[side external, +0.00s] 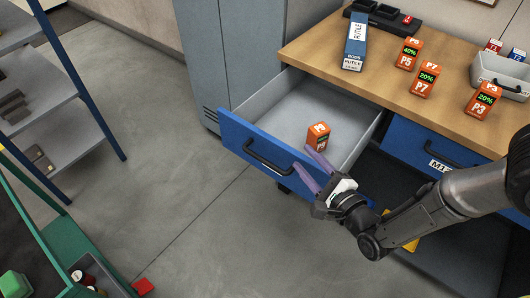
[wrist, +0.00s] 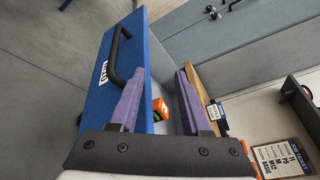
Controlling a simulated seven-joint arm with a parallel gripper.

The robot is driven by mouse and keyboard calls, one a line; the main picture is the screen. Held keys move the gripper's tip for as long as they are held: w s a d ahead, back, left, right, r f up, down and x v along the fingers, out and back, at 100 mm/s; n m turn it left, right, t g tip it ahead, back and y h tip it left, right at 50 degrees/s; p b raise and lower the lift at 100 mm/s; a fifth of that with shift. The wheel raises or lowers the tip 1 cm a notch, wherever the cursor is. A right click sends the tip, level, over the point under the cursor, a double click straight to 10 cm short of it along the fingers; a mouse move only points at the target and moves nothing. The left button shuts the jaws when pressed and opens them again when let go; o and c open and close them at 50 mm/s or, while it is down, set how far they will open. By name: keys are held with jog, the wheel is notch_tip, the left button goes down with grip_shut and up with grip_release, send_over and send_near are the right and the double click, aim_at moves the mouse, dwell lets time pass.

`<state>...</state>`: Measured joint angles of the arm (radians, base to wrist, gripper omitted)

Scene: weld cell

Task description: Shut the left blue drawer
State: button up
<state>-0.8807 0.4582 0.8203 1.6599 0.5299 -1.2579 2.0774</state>
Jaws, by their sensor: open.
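The left blue drawer (side external: 236,136) is pulled open from the workbench in the side view. Its front has a black bar handle (side external: 266,160), and its grey inside holds an orange block (side external: 319,132). My gripper (side external: 308,159), with two purple fingers, is open and empty at the right end of the drawer front. In the wrist view the fingers (wrist: 161,76) point toward the blue front (wrist: 103,98) and its handle (wrist: 116,55), with part of the orange block between them. I cannot tell whether either finger touches the front.
The wooden benchtop (side external: 345,98) carries a blue-and-white box (side external: 355,42), several orange blocks and a grey bin (side external: 500,76). A second blue drawer (side external: 405,142) sits at the right, behind my arm. A grey cabinet (side external: 232,50) stands at left. Floor before the drawer is clear.

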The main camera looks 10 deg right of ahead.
jog(key=n+g+y, duration=0.1)
jog(key=n+g, duration=0.1)
send_near(268, 165)
jog(key=s+d, duration=0.1)
jog(key=x, duration=1.3)
jog(key=shift+w+a+r, duration=0.1)
jog(key=shift+a+r, duration=0.15)
jog(key=shift+a, duration=0.05)
jog(key=shift+c, duration=0.2)
grip_shut()
dwell(0.4)
